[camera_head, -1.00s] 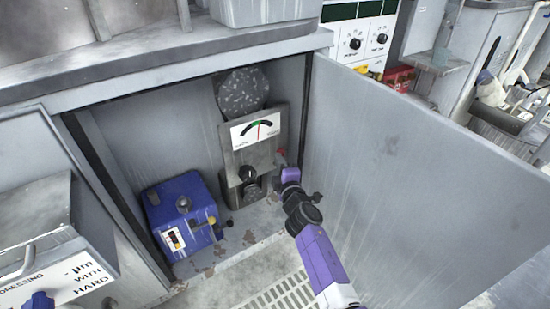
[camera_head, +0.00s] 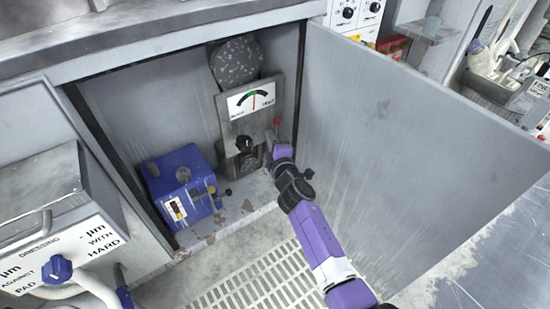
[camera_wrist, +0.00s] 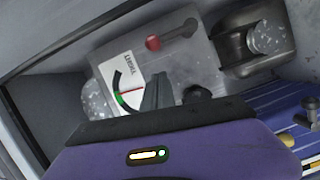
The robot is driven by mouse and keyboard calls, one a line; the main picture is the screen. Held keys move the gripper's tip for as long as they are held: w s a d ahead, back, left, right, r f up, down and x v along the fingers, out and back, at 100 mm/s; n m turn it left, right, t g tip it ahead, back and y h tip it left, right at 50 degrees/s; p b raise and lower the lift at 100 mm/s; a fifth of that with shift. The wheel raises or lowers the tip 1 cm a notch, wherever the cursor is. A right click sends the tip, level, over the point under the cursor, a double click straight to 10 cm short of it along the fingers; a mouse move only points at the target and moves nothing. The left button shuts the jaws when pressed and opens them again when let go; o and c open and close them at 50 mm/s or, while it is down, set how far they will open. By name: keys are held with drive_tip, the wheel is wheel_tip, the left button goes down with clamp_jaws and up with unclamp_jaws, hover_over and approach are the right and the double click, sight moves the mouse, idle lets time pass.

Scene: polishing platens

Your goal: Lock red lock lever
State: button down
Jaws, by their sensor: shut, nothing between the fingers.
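The red lock lever (camera_head: 277,122) sits at the right side of a grey metal dial unit (camera_head: 264,110) inside an open cabinet. In the wrist view the red lever (camera_wrist: 153,43) shows a round red end and an arm running to the upper right. My gripper (camera_head: 269,154) is inside the cabinet, below the lever and by the unit's lower right side. In the wrist view my gripper's dark fingers (camera_wrist: 157,92) are shut and empty, in front of the dial unit, apart from the lever in the picture. Whether they touch the unit is unclear.
A black knob (camera_head: 244,143) sits below the gauge dial (camera_head: 251,99). A blue box (camera_head: 180,188) stands on the cabinet floor at left. The open cabinet door (camera_head: 400,130) stands close to the right of my arm. A floor grating (camera_head: 250,285) lies in front.

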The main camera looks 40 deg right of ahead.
drive_tip(key=v, duration=0.8)
drive_tip(key=shift+s, duration=0.3)
drive_tip(key=shift+a, duration=0.1)
